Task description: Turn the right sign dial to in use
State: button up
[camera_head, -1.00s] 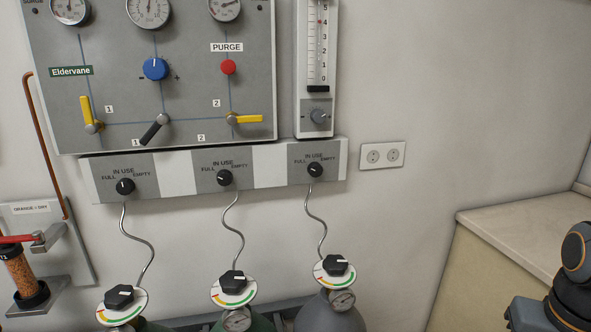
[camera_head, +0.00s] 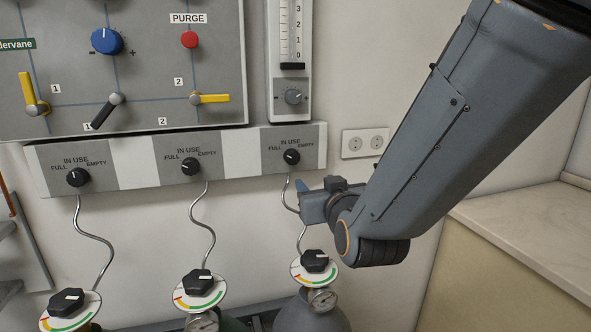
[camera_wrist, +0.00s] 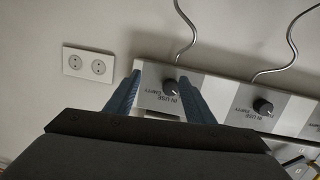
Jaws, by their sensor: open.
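The right sign dial (camera_head: 291,157) is a small black knob with a white mark on the right grey plate of the striped strip, labelled FULL, IN USE and EMPTY. Its mark appears to point toward the FULL side. The wrist view shows the same dial (camera_wrist: 169,86) upside down, between my two blue fingers in the picture. My gripper (camera_head: 301,187) is open and empty, just below and right of the dial in the head view. In the wrist view my gripper (camera_wrist: 160,74) has its fingers spread either side of the dial; contact cannot be told.
The middle dial (camera_head: 191,167) and left dial (camera_head: 78,177) sit on the same strip. A flowmeter knob (camera_head: 293,97) is above, and a wall socket (camera_head: 365,143) is to the right. Curved metal tubes (camera_head: 204,230) run down to gas bottles. A counter (camera_head: 530,235) stands at right.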

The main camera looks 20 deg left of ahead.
aim_at(293, 159)
jog(key=shift+n+t+y, duration=0.3)
jog(key=shift+t+y, duration=0.4)
jog(key=w+a+r, duration=0.1)
jog(key=w+a, duration=0.1)
jog(key=w+a+r+p, duration=0.1)
jog(key=w+a, duration=0.1)
jog(key=w+a+r, duration=0.1)
jog(key=a, duration=0.1)
jog(key=shift+w+a, duration=0.4)
jog(key=shift+c, duration=0.3)
jog(key=c, duration=1)
